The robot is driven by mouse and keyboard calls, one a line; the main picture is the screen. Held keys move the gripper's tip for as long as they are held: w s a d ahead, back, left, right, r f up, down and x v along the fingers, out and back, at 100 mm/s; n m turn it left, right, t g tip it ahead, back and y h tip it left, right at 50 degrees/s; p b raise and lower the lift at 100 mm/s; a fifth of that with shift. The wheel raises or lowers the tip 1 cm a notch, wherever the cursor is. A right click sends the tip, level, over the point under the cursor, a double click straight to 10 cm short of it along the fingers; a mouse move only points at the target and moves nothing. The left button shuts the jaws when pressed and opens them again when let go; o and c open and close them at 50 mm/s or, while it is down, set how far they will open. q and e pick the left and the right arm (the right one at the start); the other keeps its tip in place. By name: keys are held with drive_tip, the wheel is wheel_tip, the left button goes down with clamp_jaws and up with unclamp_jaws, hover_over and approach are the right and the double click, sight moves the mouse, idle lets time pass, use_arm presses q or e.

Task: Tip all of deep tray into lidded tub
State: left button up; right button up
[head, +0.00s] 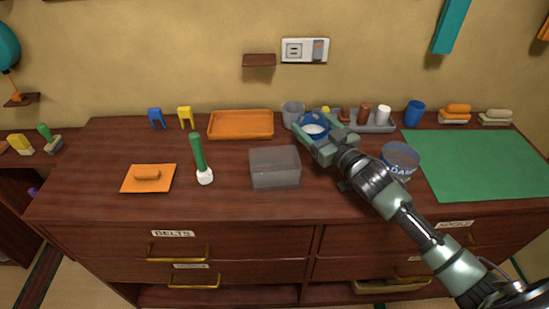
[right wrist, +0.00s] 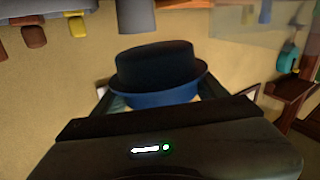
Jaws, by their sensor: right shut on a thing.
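My right gripper (head: 328,140) is shut on a round blue container (head: 313,122) with something white inside, at the back middle of the dresser. In the right wrist view the blue container (right wrist: 162,75) shows a dark body and a wider blue rim between the fingers. A grey see-through rectangular box (head: 275,168) stands open in the middle, left of and in front of the gripper. A clear round tub (head: 402,157) with a blue band and lettering stands to the right, beside my arm. I cannot tell which vessel is the deep tray or lidded tub. My left gripper is out of view.
An orange tray (head: 240,124) and a grey cup (head: 292,113) stand at the back. A green brush (head: 199,160) and an orange mat (head: 133,180) are at left. A grey tray (head: 372,126) holds small items. The green mat (head: 490,165) is clear.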

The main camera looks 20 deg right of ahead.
sight(301, 123)
drive_tip(key=shift+s+a+r+n, duration=0.15)
drive_tip(key=shift+a+r+n, duration=0.35)
drive_tip(key=shift+r, duration=0.15)
drive_tip(key=shift+s+a+r+n+t, duration=0.1)
drive_tip(key=shift+s+a+r+n, duration=0.1)
drive_tip(key=shift+a+n, duration=0.35)
drive_tip(key=shift+s+a+r+n+t, duration=0.1)
drive_tip(key=shift+s+a+r+n, duration=0.1)
drive_tip(key=shift+a+n, duration=0.4)
drive_tip(key=shift+s+a+r+n+t, duration=0.1)
drive_tip(key=shift+s+a+r+n, duration=0.1)
drive_tip(key=shift+a+n, duration=0.35)
drive_tip(key=shift+s+a+r+n+y, duration=0.2)
drive_tip(key=shift+a+n, duration=0.15)
drive_tip(key=shift+n, duration=0.2)
drive_tip(key=shift+s+a+r+n+y, duration=0.1)
drive_tip(key=shift+a+r+n+y, duration=0.1)
drive_tip(key=shift+a+n, duration=0.25)
drive_tip(key=shift+a+r+n, duration=0.1)
drive_tip(key=shift+a+n, duration=0.05)
drive_tip(key=shift+n, duration=0.55)
drive_tip(key=shift+s+a+r+n+y, duration=0.1)
drive_tip(key=shift+a+r+n+y, duration=0.1)
drive_tip(key=shift+n, duration=0.55)
drive_tip(key=shift+s+a+r+n+y, duration=0.1)
drive_tip(key=shift+a+r+n, duration=0.1)
drive_tip(key=shift+n, duration=0.5)
drive_tip(key=shift+s+a+r+n+y, duration=0.1)
drive_tip(key=shift+a+r+n, duration=0.1)
drive_tip(key=shift+n, duration=0.55)
